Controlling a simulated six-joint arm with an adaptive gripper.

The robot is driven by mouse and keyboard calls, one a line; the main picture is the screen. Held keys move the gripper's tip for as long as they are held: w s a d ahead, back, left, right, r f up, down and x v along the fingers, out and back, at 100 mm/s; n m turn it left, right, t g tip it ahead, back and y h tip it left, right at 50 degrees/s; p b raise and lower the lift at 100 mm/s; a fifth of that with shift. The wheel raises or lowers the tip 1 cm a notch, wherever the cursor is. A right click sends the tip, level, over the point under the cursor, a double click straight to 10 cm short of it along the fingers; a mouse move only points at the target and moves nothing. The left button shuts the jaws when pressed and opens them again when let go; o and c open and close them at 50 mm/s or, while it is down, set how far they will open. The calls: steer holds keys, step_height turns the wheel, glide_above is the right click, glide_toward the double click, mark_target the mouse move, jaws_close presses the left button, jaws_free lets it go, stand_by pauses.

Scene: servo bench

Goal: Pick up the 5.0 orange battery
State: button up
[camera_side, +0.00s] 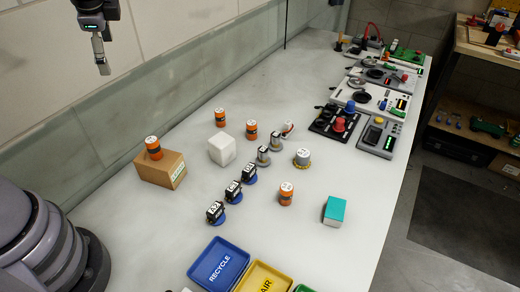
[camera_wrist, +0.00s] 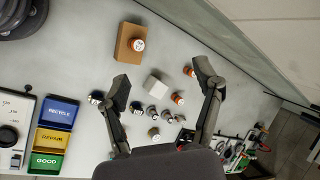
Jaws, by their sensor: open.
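Several orange batteries with dark bands and white tops stand upright on the bench; the markings on their tops are too small to read. One battery (camera_side: 153,148) stands on a cardboard box (camera_side: 168,172). It also shows in the wrist view (camera_wrist: 138,44). Two more, a rear battery (camera_side: 220,117) and another battery (camera_side: 251,129), stand near a white cube (camera_side: 222,149). A fourth battery (camera_side: 286,194) stands nearer the front. My gripper (camera_side: 104,69) is high above the bench at upper left, apart from every battery. In the wrist view its fingers (camera_wrist: 163,78) are spread and empty.
Several small black servos with blue parts, such as one servo (camera_side: 215,211), line the bench middle. A teal-topped box (camera_side: 334,211) stands to the right. RECYCLE (camera_side: 218,264) and yellow (camera_side: 263,278) trays lie in front. Panels and devices (camera_side: 380,133) crowd the far right.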

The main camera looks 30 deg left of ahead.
steer(key=w+d+f+m+t+y, duration=0.1)
steer(key=w+d+f+m+y, duration=0.1)
steer(key=w+d+f+m, duration=0.4)
steer(key=m+t, duration=0.7)
steer(key=m, duration=0.4)
glide_above(285, 194)
steer(key=s+a, duration=0.2)
steer(key=a, duration=0.6)
step_height(285, 194, down, 14)
steer(key=s+d+f+m+h, duration=0.1)
steer(key=d+f+m, duration=0.1)
steer(key=d+f, duration=0.1)
steer(key=s+d+f+m+t+h, duration=0.1)
steer(key=d+f+m, duration=0.1)
steer(key=d+f, duration=0.1)
steer(key=s+d+f+m+t+h, duration=0.1)
steer(key=d+f+m, duration=0.1)
steer(key=f, duration=0.3)
steer(key=shift+d+m+h, duration=0.4)
steer(key=shift+d, duration=0.05)
steer(key=shift+w+d+f+t, duration=0.15)
steer(key=shift+f+t, duration=0.15)
steer(key=shift+f, duration=0.05)
steer(key=shift+w+f, duration=0.2)
steer(key=shift+w, duration=0.15)
steer(key=x, duration=0.6)
steer(key=shift+w, duration=0.15)
steer(key=shift+c, duration=0.4)
